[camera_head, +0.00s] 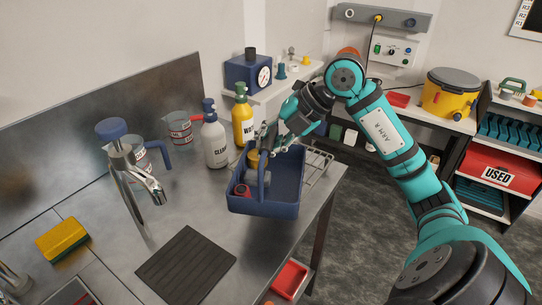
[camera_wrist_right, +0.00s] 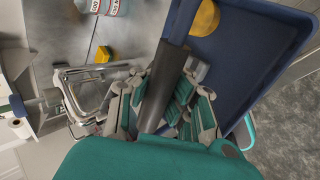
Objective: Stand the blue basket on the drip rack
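The blue basket (camera_head: 283,206) is at the right part of the steel bench in the head view, with its handle upright and a red and a yellow item inside. Its inside also shows in the right wrist view (camera_wrist_right: 245,45). My right gripper (camera_head: 270,142) is at the top of the handle. In the wrist view its fingers (camera_wrist_right: 165,100) lie on both sides of the dark handle (camera_wrist_right: 180,25), shut on it. The drip rack, a wire frame (camera_head: 319,164), is behind and right of the basket, partly hidden by it. I cannot tell whether the basket touches the bench. My left gripper is out of view.
A white bottle (camera_head: 214,145) and a yellow bottle (camera_head: 242,120) stand behind the basket. A tap (camera_head: 125,160) rises at the left. A dark ribbed mat (camera_head: 186,264) lies in front, and a sponge (camera_head: 62,240) at far left. The bench's right edge is close to the basket.

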